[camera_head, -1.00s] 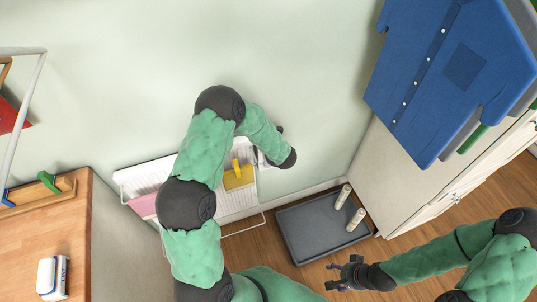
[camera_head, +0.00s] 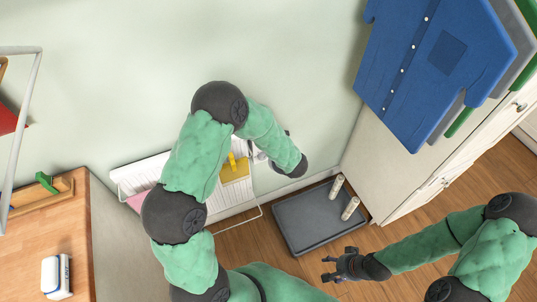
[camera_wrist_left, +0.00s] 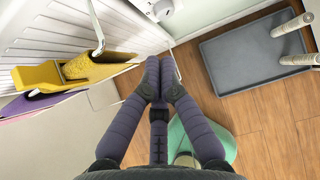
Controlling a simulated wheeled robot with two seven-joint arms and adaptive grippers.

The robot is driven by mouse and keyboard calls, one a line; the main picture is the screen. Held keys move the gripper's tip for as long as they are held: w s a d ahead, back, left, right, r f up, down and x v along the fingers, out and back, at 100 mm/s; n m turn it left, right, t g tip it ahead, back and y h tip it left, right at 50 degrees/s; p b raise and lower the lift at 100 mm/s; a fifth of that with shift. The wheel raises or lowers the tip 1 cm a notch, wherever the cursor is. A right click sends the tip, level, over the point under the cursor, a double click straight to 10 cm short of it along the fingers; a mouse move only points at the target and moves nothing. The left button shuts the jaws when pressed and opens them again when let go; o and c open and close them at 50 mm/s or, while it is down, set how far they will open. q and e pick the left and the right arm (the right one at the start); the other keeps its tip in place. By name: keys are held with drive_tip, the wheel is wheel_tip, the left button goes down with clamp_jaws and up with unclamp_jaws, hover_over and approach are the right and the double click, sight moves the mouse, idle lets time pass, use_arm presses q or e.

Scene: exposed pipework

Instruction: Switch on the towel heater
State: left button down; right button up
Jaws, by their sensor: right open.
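The towel heater is a white ribbed panel (camera_head: 137,177) low on the wall in the head view, partly hidden behind my left arm. It also shows at the upper left of the left wrist view (camera_wrist_left: 45,30). A round white knob-like fitting (camera_wrist_left: 160,8) sits beside its end, cut off by the top edge. My left gripper (camera_wrist_left: 160,72) has its fingertips together with nothing visible between them, below and apart from that fitting. In the head view my left arm hides this gripper. My right gripper (camera_head: 335,269) is open and empty above the floor, away from the heater.
A yellow cloth (camera_head: 236,170) and a pink cloth (camera_head: 137,200) hang at the heater. A grey tray (camera_head: 290,232) with two pale rolls lies on the floor. A wooden counter (camera_head: 45,235) stands left; a cabinet (camera_head: 385,165) and hanging blue shirt (camera_head: 425,75) are at right.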

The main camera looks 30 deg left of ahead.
use_arm(q)
drive_tip(key=shift+s+d+r, duration=0.55)
drive_tip(key=shift+d+r, duration=0.05)
drive_tip(key=shift+d, duration=0.05)
drive_tip(key=s+d+f+n+g+h, duration=0.2)
drive_tip(key=s+d+f+n+h, duration=0.3)
drive_tip(key=s+n, duration=0.6)
drive_tip(key=s+d+f+n+g+h, duration=0.2)
drive_tip(key=s+d+f+n+h, duration=0.3)
drive_tip(key=n, duration=1.2)
drive_tip(key=s+d+f, duration=0.4)
drive_tip(key=s, duration=0.2)
drive_tip(key=shift+g, duration=0.4)
